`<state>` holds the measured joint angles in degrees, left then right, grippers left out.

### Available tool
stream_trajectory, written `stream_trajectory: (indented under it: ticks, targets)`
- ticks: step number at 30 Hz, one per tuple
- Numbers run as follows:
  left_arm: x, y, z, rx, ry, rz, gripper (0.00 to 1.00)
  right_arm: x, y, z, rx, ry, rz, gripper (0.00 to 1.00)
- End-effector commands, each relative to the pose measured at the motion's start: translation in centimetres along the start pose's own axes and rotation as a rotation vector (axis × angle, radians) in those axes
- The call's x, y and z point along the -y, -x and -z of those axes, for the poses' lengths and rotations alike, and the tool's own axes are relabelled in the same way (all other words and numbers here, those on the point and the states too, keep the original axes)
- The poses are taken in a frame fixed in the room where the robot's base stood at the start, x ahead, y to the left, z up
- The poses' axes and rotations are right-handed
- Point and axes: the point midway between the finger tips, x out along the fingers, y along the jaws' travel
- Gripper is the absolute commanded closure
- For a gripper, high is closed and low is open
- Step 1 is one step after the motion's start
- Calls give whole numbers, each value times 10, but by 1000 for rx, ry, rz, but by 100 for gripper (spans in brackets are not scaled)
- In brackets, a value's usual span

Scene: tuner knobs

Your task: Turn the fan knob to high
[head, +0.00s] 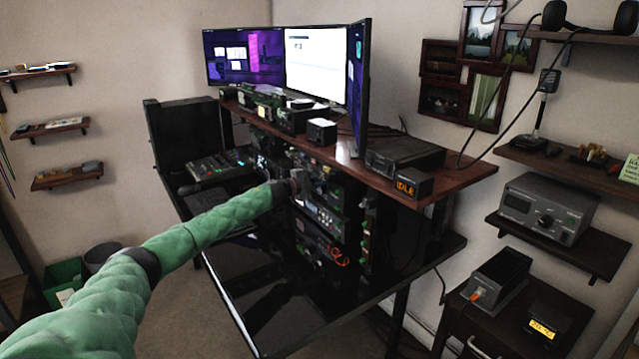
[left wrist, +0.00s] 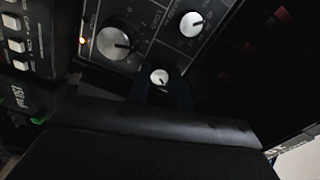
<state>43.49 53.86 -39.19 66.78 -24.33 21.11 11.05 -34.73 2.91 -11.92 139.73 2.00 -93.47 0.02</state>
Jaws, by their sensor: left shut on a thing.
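A dark panel with white-capped knobs fills the top of the left wrist view: a large knob (left wrist: 113,43), a medium knob (left wrist: 191,24) and a small knob (left wrist: 159,76). Their printed labels are too small to read, so I cannot tell by label which is the fan knob. My left gripper (left wrist: 160,90) has its dark fingers on either side of the small knob and is shut on it. In the head view my green left arm reaches to the equipment rack, with the left gripper (head: 298,182) at its front; the knob is hidden there. My right gripper is not in view.
The rack (head: 322,215) stands on a black glossy desk (head: 400,262), under a wooden shelf (head: 462,182) bearing monitors (head: 315,62) and small boxes. The desk front is clear.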

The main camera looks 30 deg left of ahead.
Motion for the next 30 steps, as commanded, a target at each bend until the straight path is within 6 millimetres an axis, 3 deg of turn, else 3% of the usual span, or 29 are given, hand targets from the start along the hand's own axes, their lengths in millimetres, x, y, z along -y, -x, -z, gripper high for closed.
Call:
stream_trajectory:
  ticks: [9, 22, 23, 24, 30]
  targets:
    - [-2, 0, 0, -1, -80, -2, 100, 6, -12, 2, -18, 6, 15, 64]
    - [-2, 0, 0, -1, -88, -3, 100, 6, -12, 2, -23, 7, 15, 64]
    - [-2, 0, 1, -1, -88, -3, 74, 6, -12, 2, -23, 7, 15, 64]
    - [-2, 0, 0, -1, -88, -3, 69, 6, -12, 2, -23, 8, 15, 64]
    - [-1, 0, 0, -1, -87, -2, 69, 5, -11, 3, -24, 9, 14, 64]
